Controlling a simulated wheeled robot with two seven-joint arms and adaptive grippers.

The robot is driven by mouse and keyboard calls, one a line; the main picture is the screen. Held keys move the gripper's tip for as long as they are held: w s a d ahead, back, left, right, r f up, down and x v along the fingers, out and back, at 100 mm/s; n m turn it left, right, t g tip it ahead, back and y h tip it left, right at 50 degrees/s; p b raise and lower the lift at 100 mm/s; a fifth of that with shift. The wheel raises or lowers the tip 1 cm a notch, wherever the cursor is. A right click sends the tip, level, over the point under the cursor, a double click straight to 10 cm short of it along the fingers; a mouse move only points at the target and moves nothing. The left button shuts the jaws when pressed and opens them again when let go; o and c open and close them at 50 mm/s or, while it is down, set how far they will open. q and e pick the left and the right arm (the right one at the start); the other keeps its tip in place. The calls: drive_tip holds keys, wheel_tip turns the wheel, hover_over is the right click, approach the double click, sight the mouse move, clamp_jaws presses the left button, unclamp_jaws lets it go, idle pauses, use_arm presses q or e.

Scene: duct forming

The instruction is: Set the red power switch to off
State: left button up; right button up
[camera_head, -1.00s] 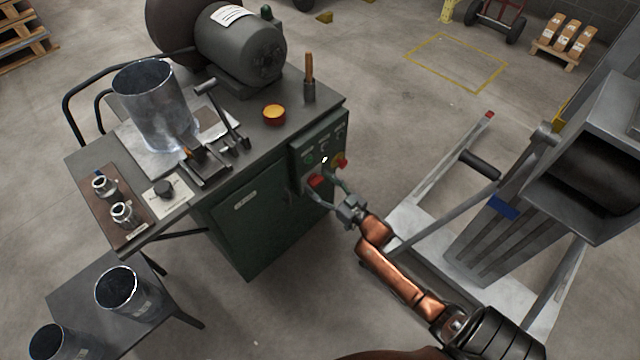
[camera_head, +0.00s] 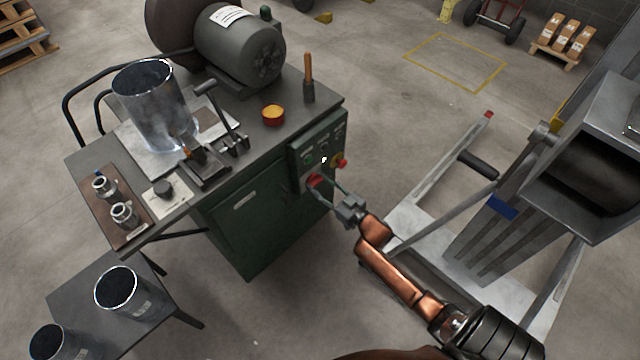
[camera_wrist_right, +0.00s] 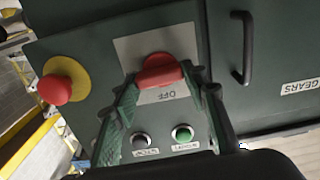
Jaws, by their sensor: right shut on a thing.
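The red power switch (camera_head: 315,180) is on the front panel of the green machine cabinet. It also shows in the right wrist view as a red handle (camera_wrist_right: 160,71) on a grey plate. An upside-down OFF label is beside it on the gripper side. My right gripper (camera_head: 325,184) reaches the panel from the lower right and is shut on the switch. In the right wrist view its two fingers (camera_wrist_right: 167,76) flank the handle, partly covering the plate. My left gripper is not in view.
A red mushroom button on a yellow base (camera_wrist_right: 56,89) is beside the switch. A black button (camera_wrist_right: 141,141) and a green button (camera_wrist_right: 182,133) lie between the fingers' bases. A black cabinet handle (camera_wrist_right: 242,48) is on the other side. A grey wheeled lift (camera_head: 440,190) stands at right.

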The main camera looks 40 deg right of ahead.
drive_tip(key=shift+r+n+p, duration=0.1)
drive_tip(key=shift+n+p, duration=0.3)
drive_tip(key=shift+n, duration=1.5)
drive_tip(key=n, duration=0.2)
drive_tip(key=shift+a+n+p, duration=0.1)
drive_tip(key=shift+n+p, duration=0.2)
drive_tip(key=shift+p, duration=0.05)
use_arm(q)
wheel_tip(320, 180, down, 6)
use_arm(e)
drive_tip(key=n, duration=0.2)
drive_tip(key=shift+n, duration=0.4)
drive_tip(key=n, duration=0.2)
drive_tip(key=shift+a+f+n, duration=0.1)
drive_tip(key=shift+f+n, duration=0.15)
drive_tip(key=shift+n, duration=0.55)
drive_tip(key=shift+n+b, duration=0.45)
drive_tip(key=shift+n, duration=0.35)
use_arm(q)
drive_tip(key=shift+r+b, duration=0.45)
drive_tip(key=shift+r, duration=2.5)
use_arm(e)
drive_tip(key=shift+a+n, duration=0.1)
drive_tip(key=shift+n, duration=1.5)
